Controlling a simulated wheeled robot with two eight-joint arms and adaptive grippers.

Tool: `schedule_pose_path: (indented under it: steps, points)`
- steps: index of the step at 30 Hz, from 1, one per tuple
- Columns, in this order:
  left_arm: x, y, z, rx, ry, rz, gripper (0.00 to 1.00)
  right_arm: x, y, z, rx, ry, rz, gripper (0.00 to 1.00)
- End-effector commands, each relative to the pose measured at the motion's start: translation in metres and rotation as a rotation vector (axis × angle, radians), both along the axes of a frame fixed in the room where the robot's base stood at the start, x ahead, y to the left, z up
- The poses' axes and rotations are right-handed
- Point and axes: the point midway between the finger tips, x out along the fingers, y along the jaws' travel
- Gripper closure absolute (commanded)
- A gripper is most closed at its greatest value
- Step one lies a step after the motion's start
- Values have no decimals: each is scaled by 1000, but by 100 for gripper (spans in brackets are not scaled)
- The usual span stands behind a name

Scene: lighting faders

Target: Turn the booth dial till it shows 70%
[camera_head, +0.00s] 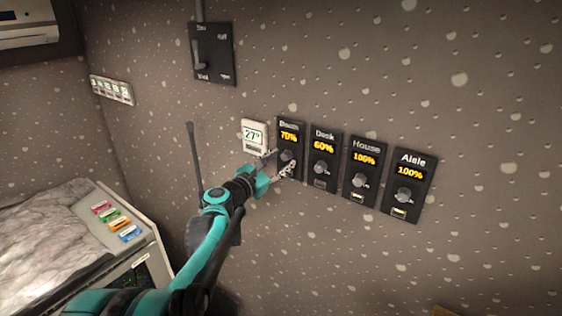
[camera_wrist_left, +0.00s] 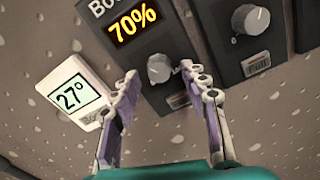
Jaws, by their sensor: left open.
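The booth panel (camera_head: 291,127) is a dark plate on the wall, leftmost of a row of dial panels. Its amber display reads 70% in both views, as on the booth display (camera_wrist_left: 132,22) in the left wrist view. The grey booth knob (camera_wrist_left: 159,68) sits below the display. My left gripper (camera_head: 284,160) is at the knob in the head view. In the left wrist view the left gripper (camera_wrist_left: 160,75) is open, its fingers on either side of the knob with visible gaps. My right gripper is not in view.
To the right are the Dook or Desk panel (camera_head: 323,158) at 60%, House panel (camera_head: 364,170) at 100% and Aisle panel (camera_head: 408,185) at 100%. A white thermostat (camera_head: 254,136) showing 27° is close left. A lever switch box (camera_head: 212,54) is above.

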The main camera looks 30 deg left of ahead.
Motion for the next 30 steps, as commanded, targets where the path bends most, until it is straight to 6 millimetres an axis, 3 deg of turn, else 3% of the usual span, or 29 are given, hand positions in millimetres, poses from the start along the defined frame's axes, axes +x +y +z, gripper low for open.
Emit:
schedule_pose_path:
  steps: [15, 21, 30]
  points:
    - [-100, 9, -1, 0, 0, 3, 55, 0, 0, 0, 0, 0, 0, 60]
    - [-113, 9, -1, 0, 1, 1, 55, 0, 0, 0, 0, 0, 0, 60]
    - [-113, 9, -1, 0, 1, 0, 55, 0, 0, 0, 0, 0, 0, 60]
